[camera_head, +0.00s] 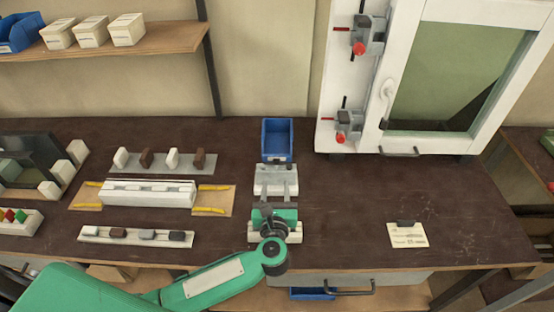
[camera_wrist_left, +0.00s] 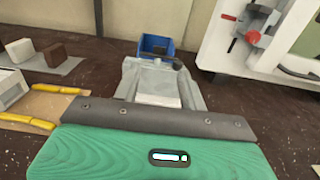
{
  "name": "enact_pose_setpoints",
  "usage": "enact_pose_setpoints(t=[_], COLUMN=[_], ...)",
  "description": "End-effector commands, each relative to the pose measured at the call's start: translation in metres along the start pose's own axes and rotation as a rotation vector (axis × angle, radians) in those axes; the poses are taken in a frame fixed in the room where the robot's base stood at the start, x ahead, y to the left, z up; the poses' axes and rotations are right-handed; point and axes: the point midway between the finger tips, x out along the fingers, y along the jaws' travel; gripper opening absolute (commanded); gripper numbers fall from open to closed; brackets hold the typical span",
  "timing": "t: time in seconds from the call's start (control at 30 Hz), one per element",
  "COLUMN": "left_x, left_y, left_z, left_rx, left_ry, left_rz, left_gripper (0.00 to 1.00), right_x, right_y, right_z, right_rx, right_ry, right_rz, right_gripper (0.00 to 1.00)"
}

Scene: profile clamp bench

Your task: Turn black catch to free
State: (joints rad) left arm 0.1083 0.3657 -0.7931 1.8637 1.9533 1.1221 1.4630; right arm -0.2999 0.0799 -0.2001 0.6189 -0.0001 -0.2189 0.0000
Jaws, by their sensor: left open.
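My left gripper (camera_head: 277,188) reaches forward over the middle of the bench, its fingers apart. In the left wrist view its two grey fingers (camera_wrist_left: 160,84) stand on either side of a pale block face, and I see nothing gripped. A pale grey block fixture (camera_head: 275,172) lies under and just beyond the fingers, partly hidden by my gripper. A small black bar with a knob (camera_wrist_left: 178,63) shows beyond the fingertips, in front of the blue bin. It looks like the black catch, but its exact setting cannot be told. My right gripper is not in view.
A blue bin (camera_head: 278,138) stands behind the fixture. A white framed panel (camera_head: 335,70) with two red-handled clamps stands at the back right. A long white profile (camera_head: 147,192) and rows of small blocks lie to the left. The bench right of my gripper is mostly clear, except a card (camera_head: 407,238).

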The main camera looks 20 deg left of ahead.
Motion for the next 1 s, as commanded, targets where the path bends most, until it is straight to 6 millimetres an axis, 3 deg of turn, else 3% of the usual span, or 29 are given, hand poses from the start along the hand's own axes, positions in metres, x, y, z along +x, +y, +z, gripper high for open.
enact_pose_setpoints(t=[0.2, 0.5, 0.97, 1.0], left_x=[0.044, 0.085, 0.096, 0.096], left_y=[0.001, 0.000, 0.000, 0.000], left_z=[0.005, 0.002, 0.000, 0.000], left_rx=[0.005, 0.003, 0.001, 0.002], left_ry=[-0.003, -0.002, 0.000, 0.000], left_rz=[0.002, -0.001, 0.000, 0.000], left_gripper=[0.42, 0.42, 0.42, 0.36], right_x=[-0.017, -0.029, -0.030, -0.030], right_y=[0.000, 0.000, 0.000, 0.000], right_z=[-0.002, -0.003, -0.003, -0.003], right_rx=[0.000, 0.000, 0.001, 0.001], right_ry=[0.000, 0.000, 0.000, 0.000], right_rz=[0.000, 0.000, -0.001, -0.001], right_gripper=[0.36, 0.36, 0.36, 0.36])
